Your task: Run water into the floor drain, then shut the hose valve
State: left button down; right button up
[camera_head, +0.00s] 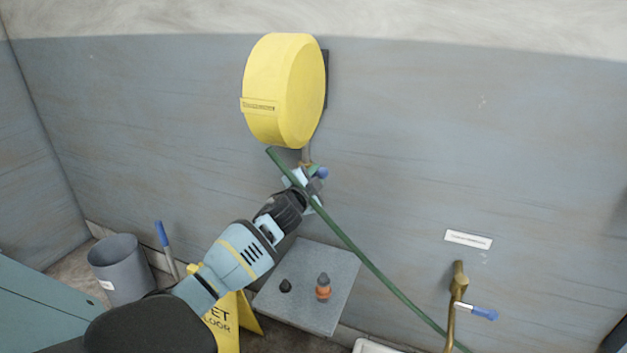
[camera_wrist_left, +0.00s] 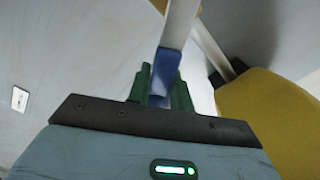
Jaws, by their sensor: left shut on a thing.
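A yellow round hose reel (camera_head: 284,90) hangs on the grey wall; it also shows at the right of the left wrist view (camera_wrist_left: 275,120). Just below it my left gripper (camera_head: 308,182) is shut on the blue grip (camera_head: 322,172) of a lever. In the left wrist view the blue grip (camera_wrist_left: 165,68) sits between the green fingers, with a pale bar running up from it. A green hose (camera_head: 365,262) slants from below the reel to the bottom edge, passing in front of the gripper. I see no floor drain and cannot tell whether water runs.
A brass tap (camera_head: 458,283) with a blue-ended lever (camera_head: 483,314) is on the wall at right, under a white label (camera_head: 468,239). A grey stand (camera_head: 322,262) holds an orange-and-black item (camera_head: 323,288). A grey bin (camera_head: 118,270) and yellow floor sign (camera_head: 232,318) stand at lower left.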

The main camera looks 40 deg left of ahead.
pick_arm(q)
jog(key=shift+s+a+r+n+p, duration=0.1)
jog(key=shift+a+r+n+p, duration=0.15)
jog(key=shift+n, duration=0.25)
jog(key=shift+s+a+r+n+p, duration=0.1)
jog(key=shift+r+n+p, duration=0.05)
jog(key=shift+r+n, duration=0.3)
jog(key=shift+a+n, duration=0.15)
jog(key=shift+n, duration=0.2)
pick_arm(e)
jog(key=shift+w+d+r, duration=0.15)
jog(key=shift+w+r, duration=0.5)
jog(key=shift+r, duration=0.05)
jog(key=shift+s, duration=0.1)
pick_arm(q)
jog(key=c, duration=1.2)
grip_release()
jog(key=shift+c, duration=0.2)
pick_arm(e)
jog(key=shift+r, duration=0.1)
pick_arm(q)
jog(key=shift+s, duration=0.1)
